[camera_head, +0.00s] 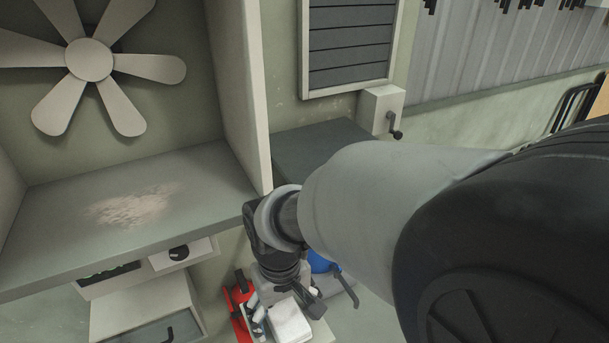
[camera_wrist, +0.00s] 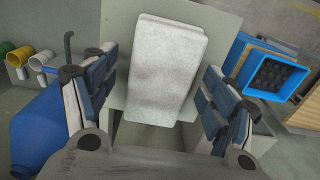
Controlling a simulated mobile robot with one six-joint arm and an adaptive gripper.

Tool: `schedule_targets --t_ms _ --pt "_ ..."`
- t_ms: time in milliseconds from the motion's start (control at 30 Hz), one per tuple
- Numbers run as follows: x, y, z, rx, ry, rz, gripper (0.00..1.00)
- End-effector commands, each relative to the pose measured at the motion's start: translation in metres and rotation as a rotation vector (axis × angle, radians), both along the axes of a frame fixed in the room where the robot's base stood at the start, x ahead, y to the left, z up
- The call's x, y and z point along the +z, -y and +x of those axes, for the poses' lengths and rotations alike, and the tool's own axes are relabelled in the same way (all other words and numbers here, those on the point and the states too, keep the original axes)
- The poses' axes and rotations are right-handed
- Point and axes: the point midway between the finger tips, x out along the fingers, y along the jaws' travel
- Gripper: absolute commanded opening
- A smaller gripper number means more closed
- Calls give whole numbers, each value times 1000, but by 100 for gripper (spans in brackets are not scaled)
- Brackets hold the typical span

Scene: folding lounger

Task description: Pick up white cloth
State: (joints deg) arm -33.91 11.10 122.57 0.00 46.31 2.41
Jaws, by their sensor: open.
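The white cloth (camera_wrist: 168,70) is a pale, flat, folded rectangle lying on a light grey surface (camera_wrist: 222,25) in the wrist view. In the head view the cloth (camera_head: 291,322) shows low, just below my gripper (camera_head: 287,300). In the wrist view my gripper (camera_wrist: 155,105) is open, with one finger on each side of the cloth. The cloth lies between and ahead of the fingers, with a gap visible on each side. I cannot tell how far above the cloth the fingertips are.
A blue crate (camera_wrist: 270,80) stands at the right in the wrist view. A blue rounded object (camera_wrist: 40,130) is at the lower left, near yellow and white cups (camera_wrist: 28,58). In the head view a red object (camera_head: 239,305) is left of my gripper, below a grey counter (camera_head: 60,225).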

Motion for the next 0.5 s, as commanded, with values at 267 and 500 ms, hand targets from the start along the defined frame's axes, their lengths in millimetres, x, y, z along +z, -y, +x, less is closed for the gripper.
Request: schedule_targets --t_ms 267,500 --pt "0 0 0 0 0 0 63" --pt "0 0 0 0 0 0 47"
